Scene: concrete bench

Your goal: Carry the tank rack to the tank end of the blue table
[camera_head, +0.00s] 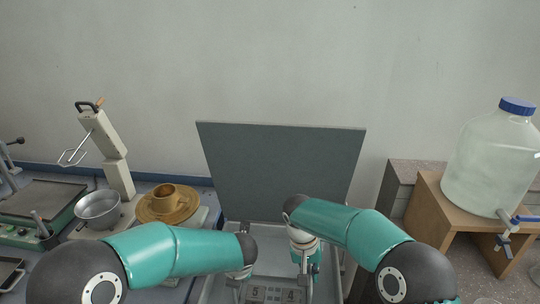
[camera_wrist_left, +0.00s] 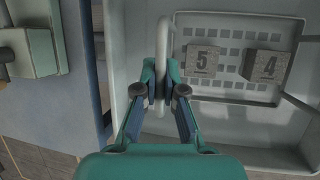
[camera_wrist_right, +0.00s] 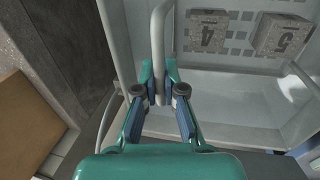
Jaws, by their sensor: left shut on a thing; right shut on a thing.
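The tank rack (camera_wrist_left: 235,35) is a pale tray with a slotted floor and a tall hoop handle on each side. It carries grey concrete cubes marked 5 (camera_wrist_left: 202,58) and 4 (camera_wrist_left: 264,66), which also show low in the head view (camera_head: 256,292). My left gripper (camera_wrist_left: 161,82) is shut on one hoop handle (camera_wrist_left: 164,35). My right gripper (camera_wrist_right: 158,82) is shut on the other hoop handle (camera_wrist_right: 158,30). The rack shows within the walls of the open light-grey tank (camera_wrist_left: 123,70); I cannot tell its height above the tank floor.
The tank's dark grey lid (camera_head: 280,165) stands raised behind. To the left are a brown dish (camera_head: 180,210), a metal bowl (camera_head: 98,209) and a beige stand (camera_head: 118,175). To the right, a water carboy (camera_head: 490,165) with a tap stands on a wooden stand (camera_head: 430,210).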

